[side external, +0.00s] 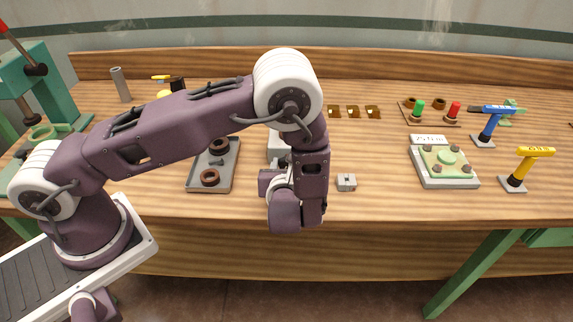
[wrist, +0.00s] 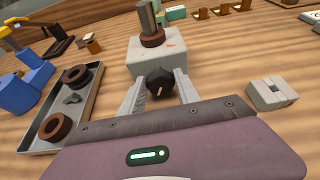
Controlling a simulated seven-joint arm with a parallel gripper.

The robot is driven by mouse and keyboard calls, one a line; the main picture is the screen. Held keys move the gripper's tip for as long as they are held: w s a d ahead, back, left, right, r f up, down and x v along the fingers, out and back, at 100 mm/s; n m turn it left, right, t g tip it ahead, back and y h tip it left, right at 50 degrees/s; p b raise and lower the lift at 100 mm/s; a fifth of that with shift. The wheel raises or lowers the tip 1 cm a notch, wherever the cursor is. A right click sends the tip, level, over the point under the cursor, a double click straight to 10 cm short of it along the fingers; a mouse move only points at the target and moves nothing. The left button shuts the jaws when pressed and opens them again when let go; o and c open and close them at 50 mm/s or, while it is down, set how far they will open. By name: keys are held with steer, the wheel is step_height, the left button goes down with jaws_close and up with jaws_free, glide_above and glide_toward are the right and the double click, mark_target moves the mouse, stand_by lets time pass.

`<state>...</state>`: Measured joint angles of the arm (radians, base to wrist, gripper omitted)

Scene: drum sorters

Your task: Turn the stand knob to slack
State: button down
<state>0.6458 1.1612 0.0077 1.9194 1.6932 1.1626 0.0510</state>
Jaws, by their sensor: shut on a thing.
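The stand (wrist: 152,62) is a pale grey block with small reddish marks, with a brown ring and an upright metal cylinder on top. Its black knob (wrist: 161,76) is on the face towards me and has a short pale mark pointing roughly down in the wrist view. My gripper (wrist: 160,86) is shut on the knob, one pale finger on each side. In the side view the stand (side external: 276,147) is mostly hidden behind my gripper (side external: 271,180), and the knob cannot be seen. No slack label is readable.
A grey tray (side external: 192,184) with brown rings lies left of the stand. A small grey block (side external: 346,182) sits close on the right. Farther right are a plate fixture (side external: 445,184) and blue and yellow drivers (side external: 517,183). The bench front between block and fixture is clear.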

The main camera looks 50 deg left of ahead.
steer(key=n, duration=0.1)
steer(key=n+t+h, duration=0.1)
steer(key=shift+s+a+n, duration=0.15)
steer(key=shift+n, duration=0.15)
steer(key=shift+a+n+t+h, duration=0.1)
steer(key=shift+n+t+h, duration=0.5)
steer(key=shift+n+t, duration=0.45)
steer(key=shift+n, duration=0.25)
steer(key=c, duration=0.9)
jaws_free()
steer(key=shift+s+f, duration=0.1)
